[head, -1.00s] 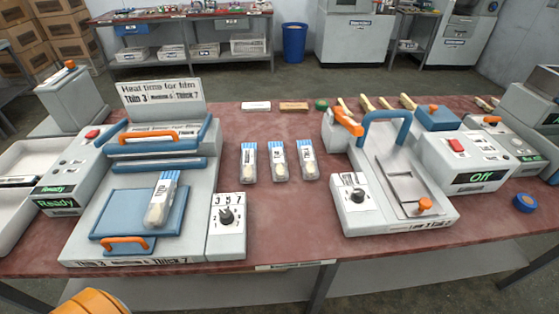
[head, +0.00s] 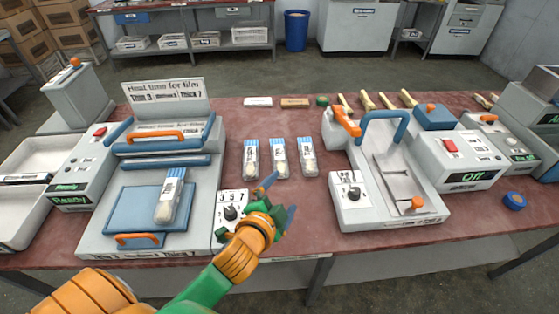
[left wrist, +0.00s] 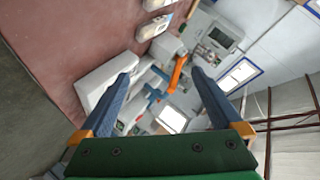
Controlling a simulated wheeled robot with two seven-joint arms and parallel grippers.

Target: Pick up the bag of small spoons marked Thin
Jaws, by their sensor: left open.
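Another bag (head: 170,200) lies on the blue plate of the left press (head: 100,235). The print is too small to tell which is marked Thin. My left gripper (head: 281,198) is open and empty, just in front of the row and beside the press's dial box. In the left wrist view, two bags (left wrist: 153,28) show at the top, outside the open fingers (left wrist: 163,73). My right gripper is out of view.
A second press (head: 400,190) with an orange lever and blue handle stands to the right, its display reading Off. The left control box (head: 75,180) reads Ready. Wooden spoons (head: 367,101) lie at the back.

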